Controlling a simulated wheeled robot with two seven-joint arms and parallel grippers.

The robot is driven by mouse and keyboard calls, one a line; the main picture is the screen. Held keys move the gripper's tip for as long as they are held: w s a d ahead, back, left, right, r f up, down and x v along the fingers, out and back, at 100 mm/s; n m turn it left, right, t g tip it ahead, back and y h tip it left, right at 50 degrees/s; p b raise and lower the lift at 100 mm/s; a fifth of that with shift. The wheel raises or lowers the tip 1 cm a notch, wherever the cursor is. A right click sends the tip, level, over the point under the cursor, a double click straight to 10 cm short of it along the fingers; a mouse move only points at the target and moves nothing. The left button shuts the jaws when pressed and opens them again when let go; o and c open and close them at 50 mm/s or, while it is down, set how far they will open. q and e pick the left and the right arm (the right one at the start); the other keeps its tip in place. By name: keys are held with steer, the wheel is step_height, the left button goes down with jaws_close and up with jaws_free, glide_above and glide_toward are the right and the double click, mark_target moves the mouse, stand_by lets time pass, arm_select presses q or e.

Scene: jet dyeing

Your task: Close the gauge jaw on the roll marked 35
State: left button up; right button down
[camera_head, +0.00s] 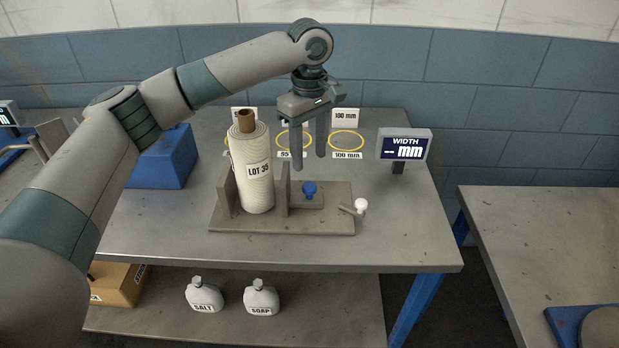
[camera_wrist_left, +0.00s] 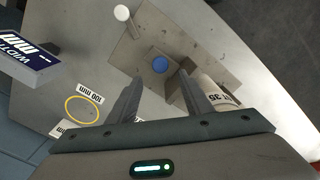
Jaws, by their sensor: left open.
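The roll marked LOT 35 (camera_head: 254,172) stands upright on the gauge base (camera_head: 240,222), between the fixed plate (camera_head: 226,190) at left and the sliding jaw plate (camera_head: 284,188) at right. The jaw carries a blue knob (camera_head: 309,188), which also shows in the left wrist view (camera_wrist_left: 160,65). A lever with a white knob (camera_head: 360,206) sits at the base's right end. The width display (camera_head: 404,146) reads "-- mm". My left gripper (camera_head: 309,164) is open and empty, above and behind the blue knob. My right gripper is not in view.
Yellow rings (camera_head: 346,141) with labels such as 100 mm lie behind the gauge. A blue bin (camera_head: 163,160) stands at left. Salt (camera_head: 204,295) and soap (camera_head: 261,298) bottles are on the lower shelf. The tabletop right of the gauge is clear.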

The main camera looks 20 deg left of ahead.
mark_target(309, 185)
arm_select(q)
step_height(309, 185, down, 8)
steer(key=shift+r+p, duration=0.1)
steer(key=shift+p, duration=0.6)
steer(key=shift+f, duration=0.5)
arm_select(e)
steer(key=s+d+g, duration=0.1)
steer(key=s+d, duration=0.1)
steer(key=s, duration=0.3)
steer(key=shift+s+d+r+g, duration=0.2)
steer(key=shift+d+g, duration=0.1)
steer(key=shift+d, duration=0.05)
